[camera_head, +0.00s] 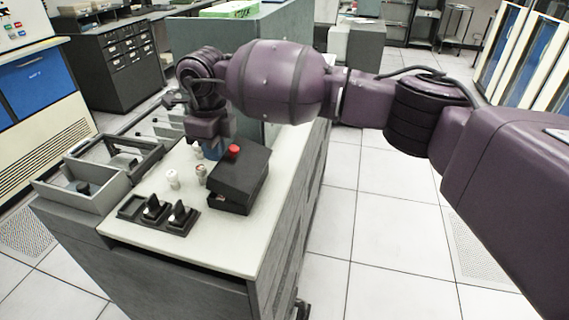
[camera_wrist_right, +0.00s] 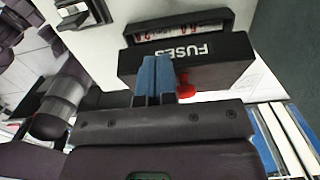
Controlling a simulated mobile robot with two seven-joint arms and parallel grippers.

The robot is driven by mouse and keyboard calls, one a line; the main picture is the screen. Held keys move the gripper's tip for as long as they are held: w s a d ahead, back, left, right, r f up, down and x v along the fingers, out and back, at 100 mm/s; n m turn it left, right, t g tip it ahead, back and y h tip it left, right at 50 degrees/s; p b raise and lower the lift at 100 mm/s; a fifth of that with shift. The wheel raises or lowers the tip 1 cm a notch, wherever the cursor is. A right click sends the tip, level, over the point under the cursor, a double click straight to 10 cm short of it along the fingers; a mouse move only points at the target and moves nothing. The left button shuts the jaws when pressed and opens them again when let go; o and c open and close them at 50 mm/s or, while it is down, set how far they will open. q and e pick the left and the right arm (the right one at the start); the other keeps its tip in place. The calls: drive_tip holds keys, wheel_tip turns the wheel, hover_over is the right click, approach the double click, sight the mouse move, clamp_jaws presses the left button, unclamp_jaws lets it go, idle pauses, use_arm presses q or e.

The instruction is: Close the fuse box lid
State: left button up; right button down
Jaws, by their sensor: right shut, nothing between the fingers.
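The dark fuse box (camera_head: 232,201) stands near the right edge of the worktop. Its lid (camera_head: 246,165) is tilted, partly open, with a red knob (camera_head: 233,151) on it. In the right wrist view the lid (camera_wrist_right: 222,66) bears the label "FUSES", and the box interior (camera_wrist_right: 182,33) with red-lettered markings shows through the gap. My right gripper (camera_wrist_right: 156,60) is shut and empty; its blue fingers are over the lid, beside the red knob (camera_wrist_right: 186,90). I cannot tell whether they touch the lid. In the head view this gripper (camera_head: 211,150) is beside the box. My left gripper is out of view.
On the worktop (camera_head: 225,236), white knobbed pieces (camera_head: 172,178) and a black switch panel (camera_head: 158,213) stand left of the box. Grey trays (camera_head: 85,185) line the left side. A grey-green partition (camera_head: 262,50) rises behind. The floor at right is clear.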

drive_tip(key=shift+w+a+f+b, duration=0.15)
drive_tip(key=shift+a+f+b, duration=0.25)
drive_tip(key=shift+f, duration=0.15)
drive_tip(key=shift+w+a+f+b, duration=0.15)
drive_tip(key=shift+a+f+b, duration=0.25)
drive_tip(key=shift+f, duration=0.15)
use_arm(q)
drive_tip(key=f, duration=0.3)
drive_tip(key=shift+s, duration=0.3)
use_arm(e)
drive_tip(key=shift+a+f, duration=0.15)
drive_tip(key=shift+f, duration=0.1)
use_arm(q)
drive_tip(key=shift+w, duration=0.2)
